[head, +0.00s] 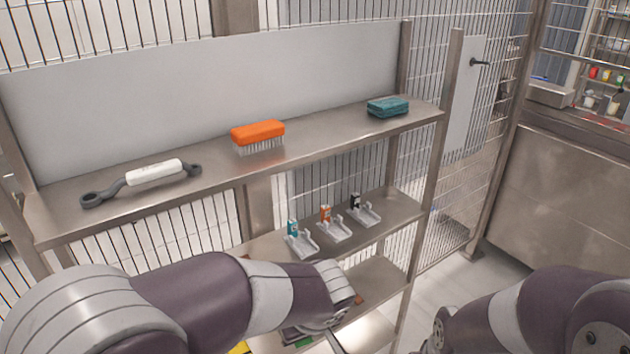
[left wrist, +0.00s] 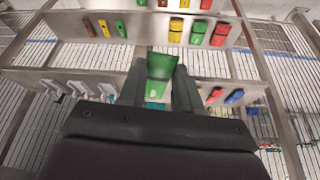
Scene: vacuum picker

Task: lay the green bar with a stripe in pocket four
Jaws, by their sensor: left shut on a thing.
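A green bar (left wrist: 160,68) is held between the two fingers of my left gripper (left wrist: 160,88) in the left wrist view. The gripper is shut on it, and the bar sticks out past the fingertips. A small pale mark shows on its near part; I cannot tell whether this is a stripe. I cannot make out which place is pocket four. My right gripper is out of view; only the arm shows at the lower right.
Rows of coloured bars show in the left wrist view, including a yellow one (left wrist: 176,30) and a red one (left wrist: 220,35). White holders (head: 302,245) stand on the middle shelf. The top shelf carries an orange brush (head: 258,132), a white-handled tool (head: 154,173) and teal pads (head: 388,107).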

